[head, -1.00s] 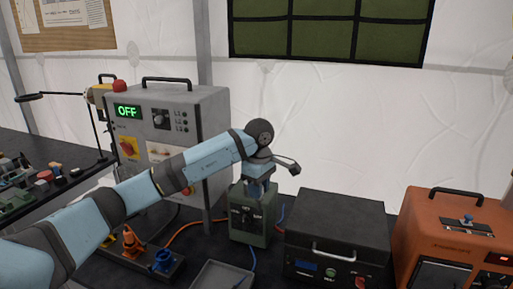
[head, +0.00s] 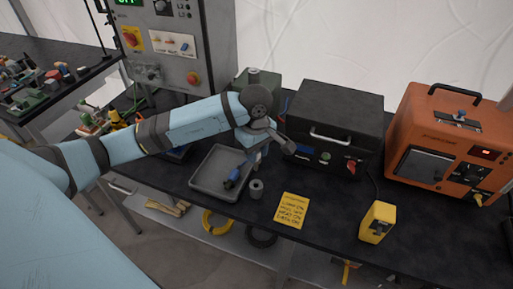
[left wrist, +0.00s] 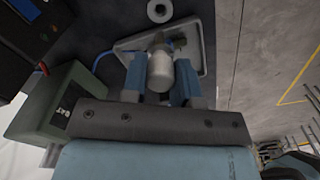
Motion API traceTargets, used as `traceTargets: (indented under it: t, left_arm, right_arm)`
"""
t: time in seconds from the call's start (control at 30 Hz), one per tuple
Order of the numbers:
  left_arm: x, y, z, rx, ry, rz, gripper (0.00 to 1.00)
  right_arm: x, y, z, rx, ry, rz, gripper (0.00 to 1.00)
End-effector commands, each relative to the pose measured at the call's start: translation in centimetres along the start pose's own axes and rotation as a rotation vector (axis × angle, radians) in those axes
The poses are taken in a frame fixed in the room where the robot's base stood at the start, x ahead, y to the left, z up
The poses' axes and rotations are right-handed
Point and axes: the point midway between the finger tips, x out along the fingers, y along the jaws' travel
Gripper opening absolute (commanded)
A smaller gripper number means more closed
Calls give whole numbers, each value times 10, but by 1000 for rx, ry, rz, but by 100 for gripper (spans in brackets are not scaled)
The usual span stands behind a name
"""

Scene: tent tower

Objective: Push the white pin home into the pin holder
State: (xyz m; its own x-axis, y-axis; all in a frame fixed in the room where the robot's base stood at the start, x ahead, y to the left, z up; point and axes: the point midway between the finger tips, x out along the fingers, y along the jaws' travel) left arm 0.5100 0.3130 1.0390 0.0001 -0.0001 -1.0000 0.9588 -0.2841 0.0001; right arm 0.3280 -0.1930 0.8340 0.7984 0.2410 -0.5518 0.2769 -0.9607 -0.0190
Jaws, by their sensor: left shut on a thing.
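My left gripper (head: 256,157) is over the right side of a grey tray (head: 201,180) on the black bench. In the left wrist view the blue fingers (left wrist: 160,90) are shut on a white rounded pin (left wrist: 160,72). The pin is hard to make out in the head view. A short grey cylinder (head: 257,188), which looks like the pin holder, stands just right of the tray. Its round top with a dark hole shows in the left wrist view (left wrist: 159,10), apart from the held pin. My right gripper is not in view.
A blue and dark part (head: 234,180) lies in the tray. A green box (head: 243,80), a black case (head: 335,120) and an orange unit (head: 445,145) stand behind.

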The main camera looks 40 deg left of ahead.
Motion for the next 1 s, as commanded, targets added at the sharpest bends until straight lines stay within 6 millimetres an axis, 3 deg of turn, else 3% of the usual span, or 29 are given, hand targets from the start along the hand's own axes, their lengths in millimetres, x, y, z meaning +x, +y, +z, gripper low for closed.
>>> traceTargets:
  t: [0.27,0.73,1.0]
  left_arm:
    - [3,0,-1,0,1,2,5]
    - [47,0,-1,-1,1,1,5]
    - [58,0,0,-1,0,2,5]
  right_arm:
    - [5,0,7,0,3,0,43]
    - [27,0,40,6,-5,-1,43]
    - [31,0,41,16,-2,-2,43]
